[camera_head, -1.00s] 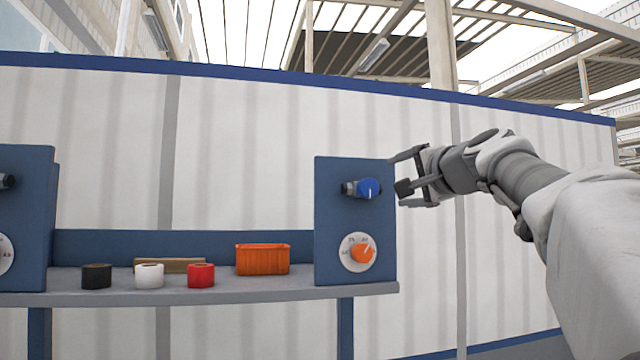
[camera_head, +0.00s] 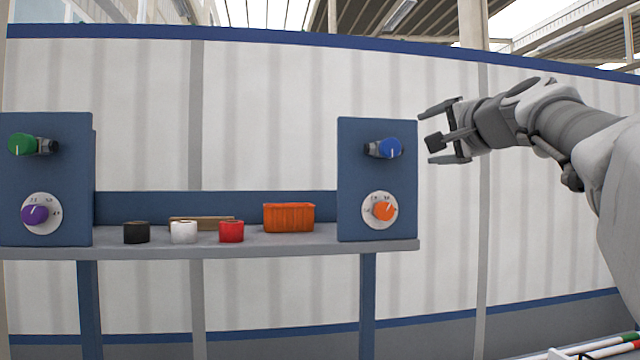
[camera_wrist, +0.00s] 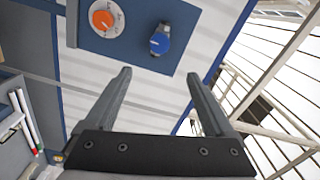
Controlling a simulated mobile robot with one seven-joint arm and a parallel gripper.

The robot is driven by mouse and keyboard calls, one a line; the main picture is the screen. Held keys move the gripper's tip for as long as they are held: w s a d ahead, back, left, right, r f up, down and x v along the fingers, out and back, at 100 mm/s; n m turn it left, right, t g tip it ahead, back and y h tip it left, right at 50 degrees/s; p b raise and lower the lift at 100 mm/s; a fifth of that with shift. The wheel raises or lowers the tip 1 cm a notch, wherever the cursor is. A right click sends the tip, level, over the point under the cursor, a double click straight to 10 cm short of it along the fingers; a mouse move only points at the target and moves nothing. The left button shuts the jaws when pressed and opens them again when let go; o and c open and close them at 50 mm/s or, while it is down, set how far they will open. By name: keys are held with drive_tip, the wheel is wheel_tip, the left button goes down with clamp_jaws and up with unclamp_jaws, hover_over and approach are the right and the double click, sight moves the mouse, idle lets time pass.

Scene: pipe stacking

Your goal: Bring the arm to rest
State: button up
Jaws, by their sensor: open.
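My gripper (camera_head: 440,132) is open and empty. In the head view it is held in the air to the right of the right blue panel (camera_head: 377,210), level with the blue knob (camera_head: 390,148) and apart from it. My arm reaches in from the right edge. In the wrist view the two fingers (camera_wrist: 160,98) are spread, with nothing between them but the pale wall behind. The blue knob (camera_wrist: 160,41) and the orange dial (camera_wrist: 104,18) show beyond the fingers at the top.
A grey shelf (camera_head: 290,246) holds black (camera_head: 136,232), white (camera_head: 184,232) and red (camera_head: 231,231) rolls and an orange bin (camera_head: 289,217). The left panel (camera_head: 75,160) carries green and purple knobs. Striped pipes (camera_head: 600,347) lie at the lower right. Air around my gripper is clear.

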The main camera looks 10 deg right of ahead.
drive_tip(key=s+a+f+n+g+y+b, duration=0.15)
drive_tip(key=s+a+f, duration=0.25)
drive_tip(key=f, duration=0.5)
drive_tip(key=s+a+f+n+g+b, duration=0.1)
drive_tip(key=s+a+f+n+g, duration=0.25)
drive_tip(key=f, duration=0.45)
drive_tip(key=s+a+f+n+g+b, duration=0.15)
drive_tip(key=s+a+f, duration=0.3)
drive_tip(key=f, duration=0.45)
drive_tip(key=s+a+f+n+g+h, duration=0.1)
drive_tip(key=s+f+n+g, duration=0.2)
drive_tip(key=s+f, duration=0.5)
drive_tip(key=s+a+f+n+g+h+b, duration=0.1)
drive_tip(key=s+f+n+g, duration=0.2)
drive_tip(key=f, duration=1.3)
drive_tip(key=s+n, duration=0.2)
drive_tip(key=s, duration=0.3)
drive_tip(key=shift+s+a, duration=0.2)
drive_tip(key=shift+a, duration=0.1)
drive_tip(key=shift+a, duration=0.1)
